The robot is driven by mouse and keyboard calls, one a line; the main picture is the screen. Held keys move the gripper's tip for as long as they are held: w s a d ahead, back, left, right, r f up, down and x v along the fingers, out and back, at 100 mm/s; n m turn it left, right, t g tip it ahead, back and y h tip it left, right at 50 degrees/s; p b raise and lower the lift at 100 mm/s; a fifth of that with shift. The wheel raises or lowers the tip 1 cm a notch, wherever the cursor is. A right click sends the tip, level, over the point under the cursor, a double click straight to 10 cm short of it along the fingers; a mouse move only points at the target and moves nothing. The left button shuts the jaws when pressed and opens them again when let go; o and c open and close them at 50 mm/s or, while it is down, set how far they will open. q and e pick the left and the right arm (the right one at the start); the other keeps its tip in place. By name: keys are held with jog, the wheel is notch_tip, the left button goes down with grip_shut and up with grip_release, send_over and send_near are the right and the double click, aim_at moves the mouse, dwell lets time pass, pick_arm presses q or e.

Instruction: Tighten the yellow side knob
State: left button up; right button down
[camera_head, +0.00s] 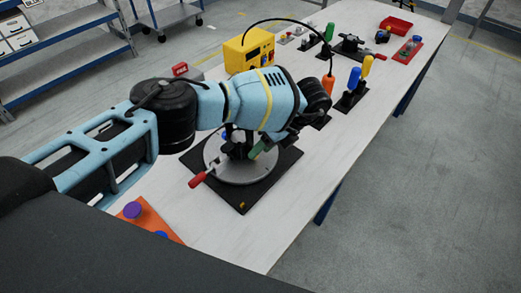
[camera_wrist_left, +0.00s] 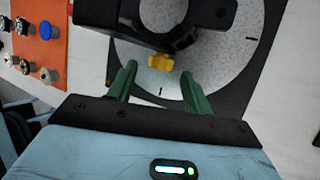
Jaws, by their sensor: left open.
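The yellow side knob (camera_wrist_left: 159,60) sticks out of a black fixture body (camera_wrist_left: 185,15) in the left wrist view. My left gripper (camera_wrist_left: 158,71) is open, with one green finger on each side of the knob and a gap to both. The knob lies between and slightly beyond the fingertips. In the head view my left gripper (camera_head: 257,150) hangs over the grey round plate (camera_head: 238,176), and the arm hides the knob and much of the fixture. My right gripper is not in view.
The round plate sits on a black square base (camera_head: 242,205) on the white table (camera_head: 215,228). A red handle (camera_head: 198,180) juts out at its left. An orange board with knobs (camera_head: 160,222) is nearer. A yellow box (camera_head: 248,52) and blue and yellow handles (camera_head: 354,78) stand farther back.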

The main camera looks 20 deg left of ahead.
pick_arm(q)
jog(key=v, duration=0.6)
jog(key=shift+b, duration=0.3)
